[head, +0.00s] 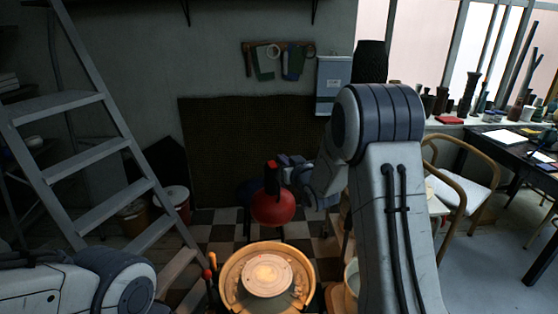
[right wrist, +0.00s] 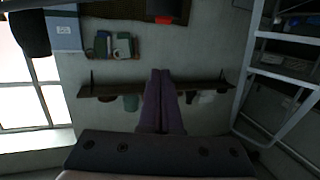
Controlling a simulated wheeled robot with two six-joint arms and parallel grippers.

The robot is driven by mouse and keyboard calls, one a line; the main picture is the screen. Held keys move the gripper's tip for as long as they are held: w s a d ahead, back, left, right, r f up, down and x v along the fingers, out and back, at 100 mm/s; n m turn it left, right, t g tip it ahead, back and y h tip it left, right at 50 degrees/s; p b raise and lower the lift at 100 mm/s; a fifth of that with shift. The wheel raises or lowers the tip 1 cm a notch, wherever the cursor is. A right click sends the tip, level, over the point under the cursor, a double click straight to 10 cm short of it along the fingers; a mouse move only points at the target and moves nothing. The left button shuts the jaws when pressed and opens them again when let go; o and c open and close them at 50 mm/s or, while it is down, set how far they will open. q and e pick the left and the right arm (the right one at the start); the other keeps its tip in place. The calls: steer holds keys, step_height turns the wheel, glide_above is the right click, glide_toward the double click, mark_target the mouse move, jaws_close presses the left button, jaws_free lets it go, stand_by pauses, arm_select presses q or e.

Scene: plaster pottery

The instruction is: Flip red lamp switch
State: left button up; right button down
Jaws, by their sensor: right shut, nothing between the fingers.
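The red lamp's round shade (head: 273,208) shows in the middle of the head view, with a dark upright socket (head: 271,182) above it and a small red tip (head: 271,163) on top. In the right wrist view, which is upside down, the dark socket (right wrist: 168,7) and red tip (right wrist: 163,20) sit at the top edge. My right gripper (head: 283,162) is just right of the socket; whether it touches is unclear. Its fingers (right wrist: 160,74) are shut together and empty, apart from the red tip in the wrist picture. My left gripper is out of view.
A glowing pottery wheel (head: 238,300) stands below the lamp. A grey ladder (head: 85,160) leans at the left. A wooden chair (head: 470,195) and a dark table (head: 500,145) stand at the right. A wall shelf (right wrist: 205,86) crosses the wrist view.

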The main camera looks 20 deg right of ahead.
steer(key=p, duration=0.3)
glide_above(274, 167)
steer(key=s, duration=0.1)
steer(key=shift+s+d+f, duration=0.1)
steer(key=shift+f, duration=0.2)
steer(key=f, duration=0.1)
steer(key=w+f, duration=0.1)
steer(key=f, duration=0.1)
steer(key=shift+f+p, duration=0.1)
steer(key=shift+p, duration=0.25)
steer(key=shift+w+f, duration=0.1)
steer(key=shift+f, duration=0.5)
